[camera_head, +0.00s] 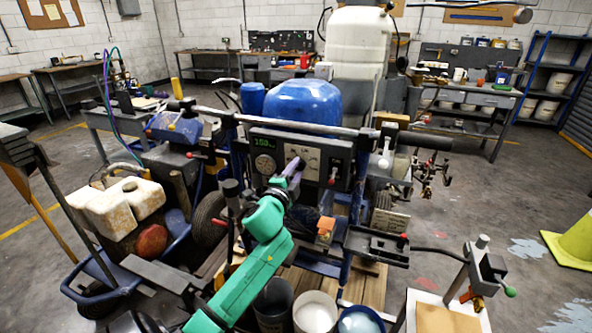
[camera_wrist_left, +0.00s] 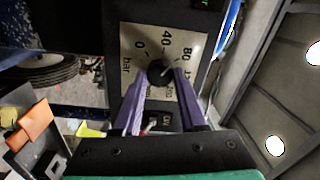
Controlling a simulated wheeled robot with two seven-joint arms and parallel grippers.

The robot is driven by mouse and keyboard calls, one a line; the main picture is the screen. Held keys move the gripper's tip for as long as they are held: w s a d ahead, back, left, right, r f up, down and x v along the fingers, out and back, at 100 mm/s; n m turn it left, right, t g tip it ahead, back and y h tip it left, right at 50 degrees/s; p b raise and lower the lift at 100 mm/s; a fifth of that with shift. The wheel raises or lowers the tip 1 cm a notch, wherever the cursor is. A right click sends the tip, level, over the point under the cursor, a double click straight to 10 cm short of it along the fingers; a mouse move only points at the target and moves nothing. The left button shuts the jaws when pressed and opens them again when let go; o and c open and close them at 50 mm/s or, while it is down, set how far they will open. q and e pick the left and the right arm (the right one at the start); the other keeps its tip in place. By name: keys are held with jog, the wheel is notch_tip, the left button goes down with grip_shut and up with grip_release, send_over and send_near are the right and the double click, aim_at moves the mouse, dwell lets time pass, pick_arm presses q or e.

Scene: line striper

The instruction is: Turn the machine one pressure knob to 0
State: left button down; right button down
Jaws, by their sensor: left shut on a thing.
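The machine (camera_head: 305,100) stands in the middle of the head view, with a grey control panel on its front. The panel carries a pale dial plate (camera_head: 312,158). In the left wrist view this plate (camera_wrist_left: 143,40) is marked 0, 40, 80 and "bar". A round black pressure knob (camera_wrist_left: 160,72) sits on it. A light mark on the knob seems to face the 80 side, but is too small to read exactly. My left gripper (camera_head: 294,168) has its purple fingers (camera_wrist_left: 161,78) on either side of the knob, shut on it. My right gripper is not in view.
A green digital display (camera_head: 263,142) and a round gauge (camera_head: 264,164) sit left of the dial. A red-tipped lever (camera_head: 333,176) is to its right. Buckets (camera_head: 315,312) stand below.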

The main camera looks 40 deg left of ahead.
pick_arm(q)
jog(key=n+p, duration=0.1)
jog(key=n, duration=0.2)
jog(key=shift+r+n, duration=0.1)
jog(key=shift+n, duration=0.3)
jog(key=n+p, duration=0.1)
jog(key=n, duration=0.2)
jog(key=shift+n, duration=0.3)
jog(key=n+p, duration=0.2)
jog(key=n, duration=0.3)
jog(key=shift+p, duration=0.35)
jog(key=shift+n+p, duration=0.7)
jog(key=shift+n, duration=0.9)
jog(key=shift+c, duration=2.3)
grip_release()
jog(key=shift+d, duration=0.1)
